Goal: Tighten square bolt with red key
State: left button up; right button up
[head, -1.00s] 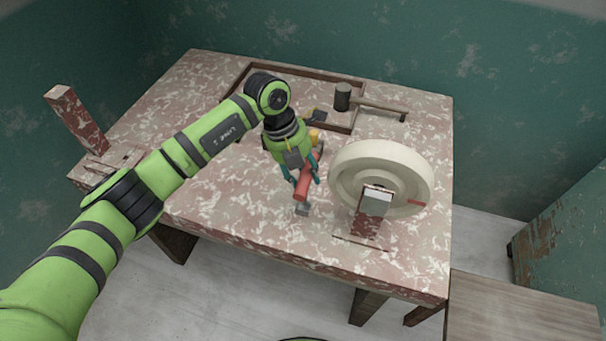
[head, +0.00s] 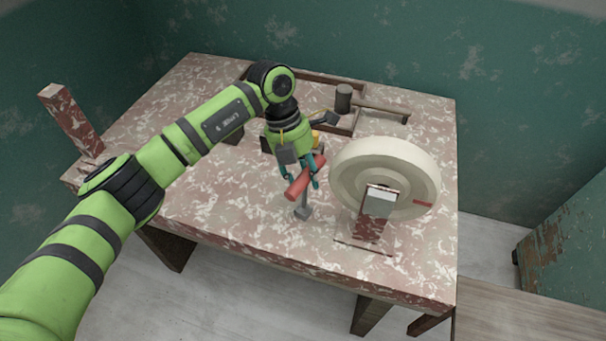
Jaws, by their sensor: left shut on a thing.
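The red key's red bar handle (head: 305,178) lies between the fingers of my left gripper (head: 300,177), which is shut on it. The handle slants, with its near end lower left in the picture. A thin grey shaft (head: 306,199) shows below the handle and leads down to a small grey block (head: 303,212) near the table's front. I cannot tell whether this block is the key's end or the square bolt, or whether they touch. My right gripper is not in view.
A cream wheel (head: 386,182) on a stand is close to the right of the key. A hammer (head: 344,98) lies at the back by a brown frame (head: 300,79). A post (head: 71,122) rises at the table's left edge. The table's left front (head: 205,205) is clear.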

pick_arm(q)
jog(key=m+b, duration=0.2)
jog(key=shift+a+f+g+y+b, duration=0.1)
jog(key=shift+f+g+y+b, duration=0.2)
jog(key=shift+f+b, duration=0.1)
jog(key=shift+s+r+m+b, duration=0.1)
jog(key=shift+m+b, duration=0.2)
jog(key=shift+m, duration=0.4)
jog(key=shift+m+b, duration=0.6)
jog(key=shift+b, duration=0.05)
jog(key=shift+m+g+y+b, duration=0.35)
jog(key=shift+m+b, duration=0.2)
jog(key=shift+m, duration=0.25)
jog(key=shift+m+y, duration=0.25)
jog(key=shift+m, duration=0.25)
